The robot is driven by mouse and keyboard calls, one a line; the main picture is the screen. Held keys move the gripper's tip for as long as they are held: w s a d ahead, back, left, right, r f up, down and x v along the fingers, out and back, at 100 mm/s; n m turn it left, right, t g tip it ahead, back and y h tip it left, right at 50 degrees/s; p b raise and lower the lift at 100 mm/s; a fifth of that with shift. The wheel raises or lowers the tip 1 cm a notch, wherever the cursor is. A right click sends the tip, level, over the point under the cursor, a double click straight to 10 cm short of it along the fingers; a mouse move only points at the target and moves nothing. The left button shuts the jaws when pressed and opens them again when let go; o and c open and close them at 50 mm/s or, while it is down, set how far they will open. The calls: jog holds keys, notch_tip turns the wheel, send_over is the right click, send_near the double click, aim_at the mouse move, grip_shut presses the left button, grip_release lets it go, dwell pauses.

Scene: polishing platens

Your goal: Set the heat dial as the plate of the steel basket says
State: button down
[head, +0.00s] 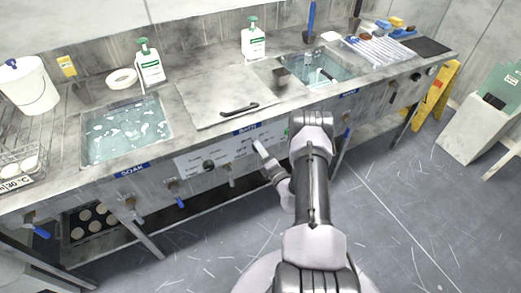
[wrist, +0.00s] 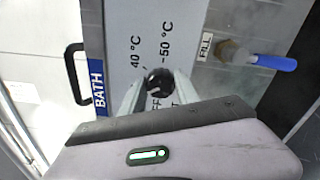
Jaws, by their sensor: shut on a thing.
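The steel basket (head: 22,165) stands at the far left in the head view with round pale things in it. Its plate (head: 18,184) reads 30 °C at its right end; the left end is cut off. The heat dial (wrist: 157,82) is a small black knob on a pale panel, with 40 °C, 50 °C and a partly covered OFF printed around it. My gripper (wrist: 157,92) is shut on the dial, one finger on each side. In the head view my gripper (head: 262,150) is at the counter front below the BATH sign and hides the dial. The dial's pointer direction is too small to tell.
A tap with a blue handle (wrist: 270,62) sits close to the dial. Another black knob (head: 209,165) is on the front panel further left. A lid with a black handle (head: 239,109) lies above. A yellow floor sign (head: 436,95) stands at the right.

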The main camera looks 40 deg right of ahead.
jog(key=shift+m, duration=0.4)
jog(key=c, duration=0.9)
grip_release()
jog(key=p+v, duration=0.5)
jog(key=v, duration=1.2)
jog(key=shift+s, duration=0.25)
